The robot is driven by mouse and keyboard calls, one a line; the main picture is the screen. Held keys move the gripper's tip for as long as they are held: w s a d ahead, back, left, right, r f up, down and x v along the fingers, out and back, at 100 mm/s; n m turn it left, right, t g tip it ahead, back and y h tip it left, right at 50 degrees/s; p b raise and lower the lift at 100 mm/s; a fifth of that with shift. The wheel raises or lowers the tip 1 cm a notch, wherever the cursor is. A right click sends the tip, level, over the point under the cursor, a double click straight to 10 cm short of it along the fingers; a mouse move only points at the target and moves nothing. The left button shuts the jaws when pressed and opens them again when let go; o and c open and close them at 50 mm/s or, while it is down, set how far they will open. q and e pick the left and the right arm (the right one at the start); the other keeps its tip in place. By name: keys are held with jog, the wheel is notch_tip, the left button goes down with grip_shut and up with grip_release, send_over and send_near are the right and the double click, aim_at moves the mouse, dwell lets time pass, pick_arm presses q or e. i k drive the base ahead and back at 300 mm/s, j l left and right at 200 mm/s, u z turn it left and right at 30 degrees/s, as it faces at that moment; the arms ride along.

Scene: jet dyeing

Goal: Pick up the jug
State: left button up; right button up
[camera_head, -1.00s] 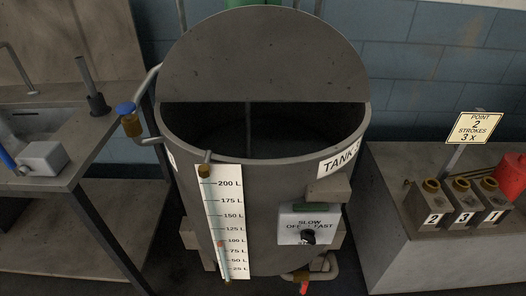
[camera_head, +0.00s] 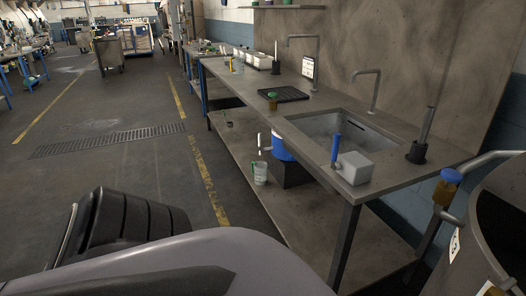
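A small pale jug-like vessel (camera_head: 260,173) stands on the lower shelf under the sink bench, near its front edge. It has a green mark near its rim, and it is too small to tell whether this is the jug. My arm parts fill the lower left of the head view. Neither gripper shows.
The bench (camera_head: 305,105) holds a sink (camera_head: 335,128), taps and a black tray (camera_head: 283,94). A blue container (camera_head: 282,147) is on a dark block beside the vessel. A tank (camera_head: 497,235) stands at right. The floor at left is open.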

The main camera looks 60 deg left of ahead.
aim_at(260, 173)
jog(key=u, duration=2.15)
